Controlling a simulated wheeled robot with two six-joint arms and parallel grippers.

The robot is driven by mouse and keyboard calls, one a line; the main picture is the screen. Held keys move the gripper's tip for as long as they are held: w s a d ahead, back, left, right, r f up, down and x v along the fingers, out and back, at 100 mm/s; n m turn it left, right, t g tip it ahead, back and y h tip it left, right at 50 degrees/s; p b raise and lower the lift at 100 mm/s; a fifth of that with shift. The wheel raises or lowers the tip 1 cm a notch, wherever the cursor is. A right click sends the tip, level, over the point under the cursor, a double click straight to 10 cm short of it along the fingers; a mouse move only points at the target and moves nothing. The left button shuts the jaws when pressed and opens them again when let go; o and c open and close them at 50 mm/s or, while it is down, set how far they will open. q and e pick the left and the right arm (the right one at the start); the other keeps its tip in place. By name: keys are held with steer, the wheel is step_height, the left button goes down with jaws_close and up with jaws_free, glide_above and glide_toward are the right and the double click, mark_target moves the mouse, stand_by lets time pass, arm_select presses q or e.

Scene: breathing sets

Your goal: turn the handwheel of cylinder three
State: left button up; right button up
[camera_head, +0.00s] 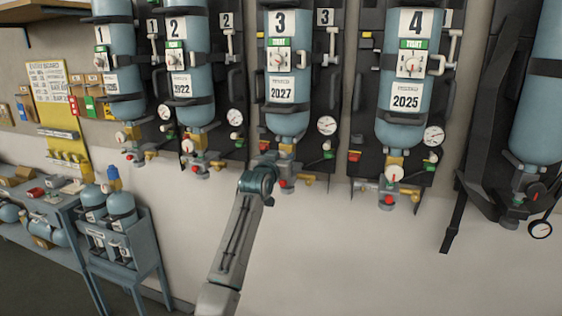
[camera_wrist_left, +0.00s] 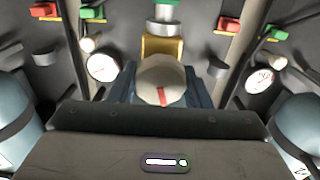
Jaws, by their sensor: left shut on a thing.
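Cylinder three (camera_head: 288,110) is a blue-grey bottle on a dark wall plate, with a "3" label, a green-headed dial card and a "2027" label. Its brass valve (camera_head: 287,148) is at the lower end. My left gripper (camera_head: 266,168) is at this valve and hides the handwheel in the head view. In the left wrist view, the handwheel (camera_wrist_left: 160,78) is a round cream knob with a red mark pointing down the picture. The dark fingers of my left gripper (camera_wrist_left: 162,92) are shut on it from both sides. My right gripper is out of view.
Cylinder two (camera_head: 196,100) hangs to the left and cylinder four (camera_head: 405,110) to the right. A pressure gauge (camera_head: 327,125) and a green knob (camera_head: 329,154) sit right of valve three. A rack with small bottles (camera_head: 118,240) stands lower left. The wall below is clear.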

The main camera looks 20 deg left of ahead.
arm_select(q)
steer(key=m, duration=0.2)
steer(key=m+b, duration=0.1)
steer(key=shift+d+f+m, duration=0.1)
steer(key=shift+f+m, duration=0.15)
steer(key=shift+m, duration=0.15)
steer(key=m+b, duration=0.1)
steer(key=m, duration=0.3)
steer(key=shift+m, duration=0.3)
steer(key=m+b, duration=0.1)
steer(key=m, duration=0.2)
steer(key=shift+m, duration=0.3)
steer(key=m+b, duration=0.1)
steer(key=m, duration=0.3)
steer(key=shift+d+f+m, duration=0.1)
steer(key=shift+m, duration=0.2)
steer(key=m+b, duration=0.1)
steer(key=m, duration=0.3)
steer(key=m+b, duration=0.1)
steer(key=m, duration=0.3)
steer(key=shift+f, duration=0.1)
steer(key=m, duration=0.4)
steer(key=shift+b, duration=0.35)
steer(key=shift+m, duration=1.9)
